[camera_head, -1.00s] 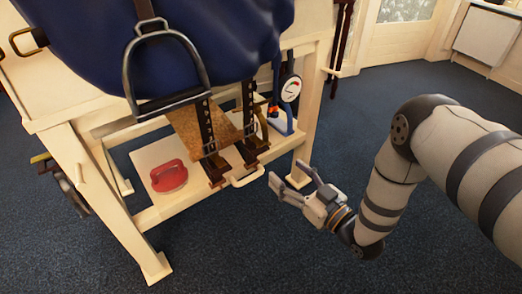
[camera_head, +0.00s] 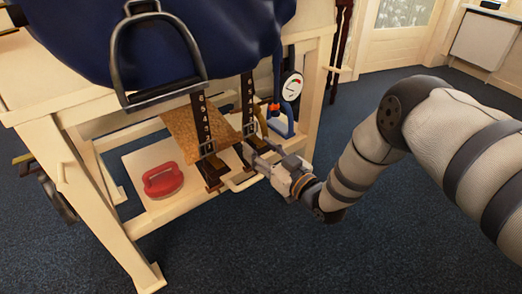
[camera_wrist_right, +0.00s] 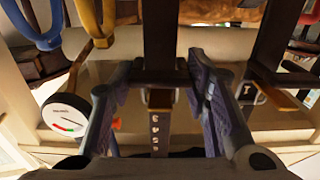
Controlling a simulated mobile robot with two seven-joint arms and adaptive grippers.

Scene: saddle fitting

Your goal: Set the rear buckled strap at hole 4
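Two dark numbered straps hang below the blue saddle (camera_head: 240,40): a left one (camera_head: 201,118) and a right one (camera_head: 247,95), each with a metal buckle and a dark lower end. I cannot tell which hole either buckle is set at. My right gripper (camera_head: 258,152) is at the lower part of the right strap. In the right wrist view, its fingers (camera_wrist_right: 155,95) are apart, one on each side of a strap (camera_wrist_right: 157,128) with pale marks and a buckle (camera_wrist_right: 160,100). The fingers do not visibly pinch it. My left gripper is out of view.
A red handled object (camera_head: 163,180) rests on the pale lower shelf (camera_head: 140,160). Pale stand legs border the space.

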